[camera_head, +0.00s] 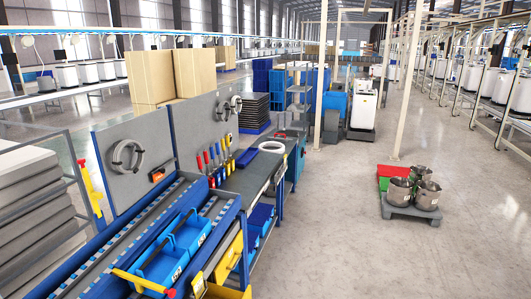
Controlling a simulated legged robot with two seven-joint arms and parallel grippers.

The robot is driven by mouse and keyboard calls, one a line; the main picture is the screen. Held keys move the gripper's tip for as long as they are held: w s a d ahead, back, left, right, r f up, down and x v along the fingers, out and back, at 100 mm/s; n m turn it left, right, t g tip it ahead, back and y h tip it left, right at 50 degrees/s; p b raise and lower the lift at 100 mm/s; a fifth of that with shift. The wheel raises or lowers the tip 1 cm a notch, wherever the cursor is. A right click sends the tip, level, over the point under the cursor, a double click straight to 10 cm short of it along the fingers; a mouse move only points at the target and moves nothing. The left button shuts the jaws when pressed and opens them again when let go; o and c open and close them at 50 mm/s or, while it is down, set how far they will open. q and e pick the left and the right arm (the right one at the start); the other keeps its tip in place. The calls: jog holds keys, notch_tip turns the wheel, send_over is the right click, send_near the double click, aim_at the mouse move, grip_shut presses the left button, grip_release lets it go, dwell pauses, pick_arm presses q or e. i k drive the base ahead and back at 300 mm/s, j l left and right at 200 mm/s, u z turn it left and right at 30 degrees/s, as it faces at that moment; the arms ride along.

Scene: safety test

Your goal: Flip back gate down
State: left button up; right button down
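A yellow gate bar with a red end (91,188) stands nearly upright at the back left side of the blue roller workstation (112,252), beside a grey panel. Its lower end meets the blue frame. A second yellow bar with a red tip (140,282) lies nearly flat across the front of the workstation, by the blue bins. The back bar looks like the back gate. Neither of my grippers shows in the head view, and nothing touches either bar.
Coloured-handled tools (216,165) line the grey panel. A mesh-sided cage of grey slabs (35,195) stands at left. A low cart with metal pots (408,211) is at right. The floor between is clear.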

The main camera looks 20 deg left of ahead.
aim_at(94, 195)
jog(key=i+u, duration=0.25)
jog(key=u, duration=0.2)
jog(key=i+l+u, duration=0.1)
jog(key=u, duration=0.3)
jog(key=i+l+u, duration=0.15)
jog(key=i+u, duration=0.15)
jog(key=u, duration=0.15)
jog(key=i+l+u, duration=0.2)
jog(key=u, duration=0.2)
jog(key=i+l+u, duration=0.1)
jog(key=u, duration=0.35)
jog(key=i+l+u, duration=0.25)
jog(key=u, duration=0.2)
jog(key=i+l+u, duration=0.2)
jog(key=u, duration=0.3)
jog(key=i+l+u, duration=0.1)
jog(key=l+u, duration=0.6)
jog(key=u, duration=0.2)
jog(key=i, duration=0.05)
